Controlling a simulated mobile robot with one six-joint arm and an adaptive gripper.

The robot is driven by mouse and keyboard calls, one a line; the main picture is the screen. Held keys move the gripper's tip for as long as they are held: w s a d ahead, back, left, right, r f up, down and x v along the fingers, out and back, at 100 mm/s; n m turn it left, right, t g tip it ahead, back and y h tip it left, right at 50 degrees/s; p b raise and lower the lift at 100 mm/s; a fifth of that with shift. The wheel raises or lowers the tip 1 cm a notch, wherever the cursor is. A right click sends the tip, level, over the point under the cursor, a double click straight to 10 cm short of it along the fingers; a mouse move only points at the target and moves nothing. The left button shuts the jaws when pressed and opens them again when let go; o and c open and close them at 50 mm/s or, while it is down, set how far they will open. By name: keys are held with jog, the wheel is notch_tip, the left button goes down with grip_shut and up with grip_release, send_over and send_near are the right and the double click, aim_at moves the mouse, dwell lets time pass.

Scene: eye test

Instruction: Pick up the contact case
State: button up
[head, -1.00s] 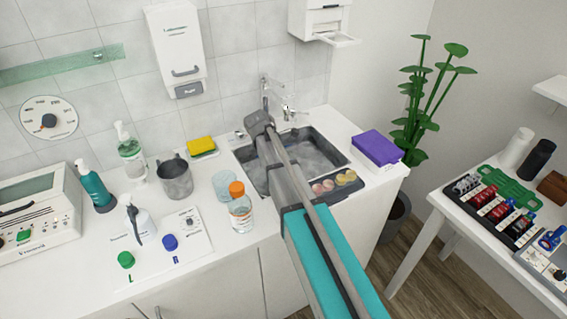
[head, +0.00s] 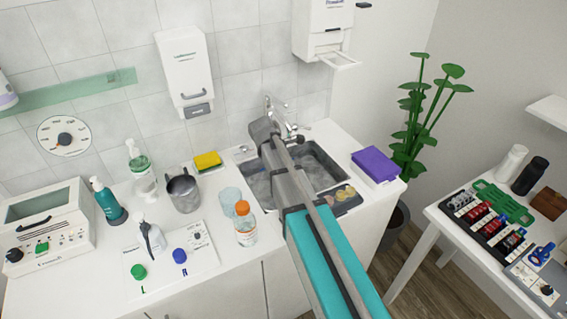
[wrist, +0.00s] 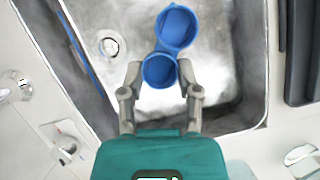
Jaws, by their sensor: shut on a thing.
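The contact case (wrist: 168,48) is blue, with two joined round cups whose hollow sides face my wrist camera. My gripper (wrist: 159,74) is shut on its lower cup, one finger on each side. The upper cup sticks out beyond the fingertips. In the wrist view the case is over the grey metal sink basin (wrist: 215,105); its height above the basin is hard to tell. In the head view my own arm hides both the gripper and the case.
The sink (head: 325,160) has a tap (head: 286,118) behind it. An orange-capped bottle (head: 245,228), a clear cup (head: 229,199) and a grey mug (head: 184,191) stand to its left. A purple box (head: 377,166) lies to its right.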

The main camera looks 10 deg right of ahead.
jog(key=s+r+p, duration=0.5)
jog(key=s+r, duration=0.1)
jog(key=s, duration=0.4)
jog(key=shift+s, duration=0.4)
jog(key=shift+s, duration=0.15)
